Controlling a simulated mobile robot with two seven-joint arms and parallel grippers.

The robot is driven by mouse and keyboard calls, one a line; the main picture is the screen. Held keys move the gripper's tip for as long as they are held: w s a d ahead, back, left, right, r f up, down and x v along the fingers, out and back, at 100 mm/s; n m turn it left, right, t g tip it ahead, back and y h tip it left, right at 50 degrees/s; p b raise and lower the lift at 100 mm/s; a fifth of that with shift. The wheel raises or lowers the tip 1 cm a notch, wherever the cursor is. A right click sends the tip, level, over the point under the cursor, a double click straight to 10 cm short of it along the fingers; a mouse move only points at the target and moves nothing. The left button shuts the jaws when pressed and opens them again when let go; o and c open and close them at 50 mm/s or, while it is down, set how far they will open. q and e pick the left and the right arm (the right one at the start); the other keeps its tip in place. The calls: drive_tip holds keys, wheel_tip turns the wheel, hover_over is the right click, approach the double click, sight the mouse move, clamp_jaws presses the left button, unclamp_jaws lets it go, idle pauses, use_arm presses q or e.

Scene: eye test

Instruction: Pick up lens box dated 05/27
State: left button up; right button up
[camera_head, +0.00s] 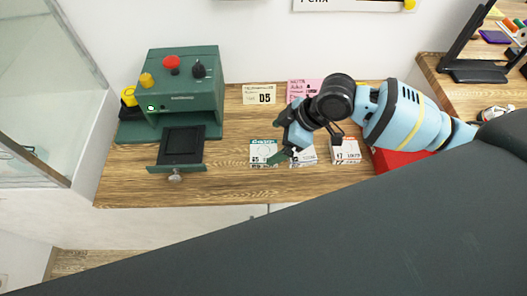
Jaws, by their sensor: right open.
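Three small white lens boxes lie on the wooden table: a left one with a green band (262,152), a middle one (308,156) partly hidden by my gripper, and a right one with red print (345,151). The printed dates are too small to read surely, so I cannot tell which box is dated 05/27. My right gripper (287,148) reaches in from the right, open, with its fingers over the gap between the left and middle boxes. I cannot tell whether it touches either. My left gripper is not in view.
A green device (185,85) with a red knob and a pulled-out dark tray (182,146) stands at the left. A card marked D5 (259,94) and a pink note (300,88) are behind the boxes. A red object (397,159) lies under my right arm.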

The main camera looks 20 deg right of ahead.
sight(265, 151)
drive_tip(key=x, duration=0.5)
drive_tip(key=shift+s+a, duration=0.15)
drive_tip(key=shift+s, duration=0.2)
drive_tip(key=c, duration=1)
